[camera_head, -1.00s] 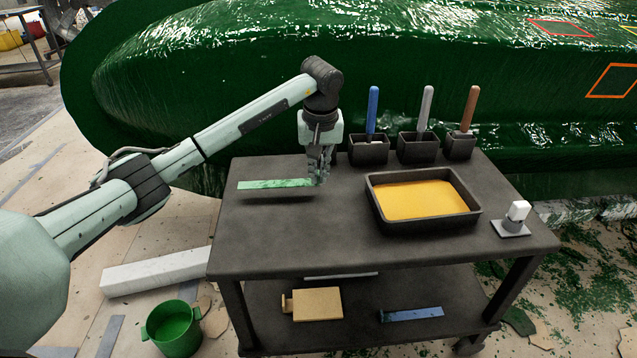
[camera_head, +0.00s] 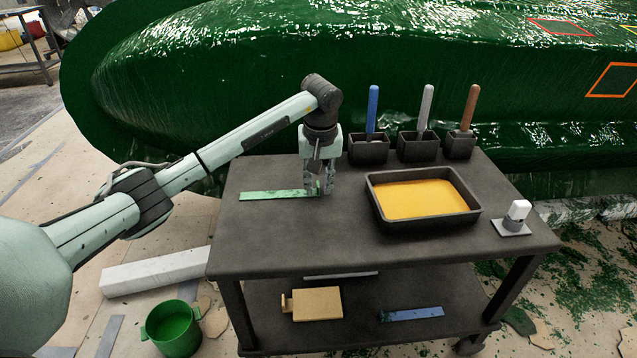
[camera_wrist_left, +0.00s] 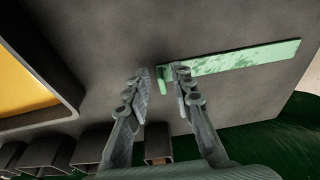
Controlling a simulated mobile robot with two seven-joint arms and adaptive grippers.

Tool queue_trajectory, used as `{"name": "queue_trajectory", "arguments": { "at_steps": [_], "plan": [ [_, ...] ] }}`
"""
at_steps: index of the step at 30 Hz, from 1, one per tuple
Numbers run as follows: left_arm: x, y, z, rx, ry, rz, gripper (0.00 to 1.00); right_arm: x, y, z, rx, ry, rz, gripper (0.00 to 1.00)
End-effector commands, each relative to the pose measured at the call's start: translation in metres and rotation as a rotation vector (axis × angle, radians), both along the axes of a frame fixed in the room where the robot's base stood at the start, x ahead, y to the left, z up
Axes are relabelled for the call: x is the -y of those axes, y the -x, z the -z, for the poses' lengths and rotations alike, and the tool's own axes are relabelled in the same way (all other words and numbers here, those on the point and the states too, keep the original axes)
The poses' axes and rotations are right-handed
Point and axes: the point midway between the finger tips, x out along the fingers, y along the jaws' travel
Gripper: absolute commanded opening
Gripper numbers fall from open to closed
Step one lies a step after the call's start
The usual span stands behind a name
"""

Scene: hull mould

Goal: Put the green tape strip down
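The green tape strip (camera_head: 270,195) lies flat on the dark top of the cart (camera_head: 290,240), near its left side. My left gripper (camera_head: 322,190) is at the strip's right end, fingers pointing down. In the left wrist view the fingers (camera_wrist_left: 162,72) stand apart, one on each side of the strip's bent end tab. The strip (camera_wrist_left: 240,60) runs off to the right there, with darker green smears on it. I see no finger closed on it. My right gripper is not in view.
A black tray of yellow material (camera_head: 425,219) sits right of the gripper. Three dark holders with upright handles (camera_head: 373,105) stand along the back edge. A small white-topped stand (camera_head: 512,221) is at the right. The front left of the top is clear. The green hull (camera_head: 220,90) rises behind.

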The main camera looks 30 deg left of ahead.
Motion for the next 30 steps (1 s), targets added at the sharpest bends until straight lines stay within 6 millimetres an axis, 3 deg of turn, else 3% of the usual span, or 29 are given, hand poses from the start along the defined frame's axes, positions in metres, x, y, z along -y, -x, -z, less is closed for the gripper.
{"name": "queue_trajectory", "arguments": {
  "at_steps": [11,13,24,30],
  "plan": [
    [0.0,0.0,-0.002,0.001,0.001,0.0,0.27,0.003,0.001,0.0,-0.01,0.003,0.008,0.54],
    [0.0,0.0,-0.007,0.002,0.001,-0.001,0.27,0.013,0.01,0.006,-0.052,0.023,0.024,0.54],
    [0.008,0.011,-0.086,0.004,-0.001,0.001,0.27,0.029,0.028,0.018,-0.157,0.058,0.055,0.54],
    [0.011,0.016,-0.113,0.002,0.0,0.0,0.27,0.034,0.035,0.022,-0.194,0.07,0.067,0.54]
  ]
}}
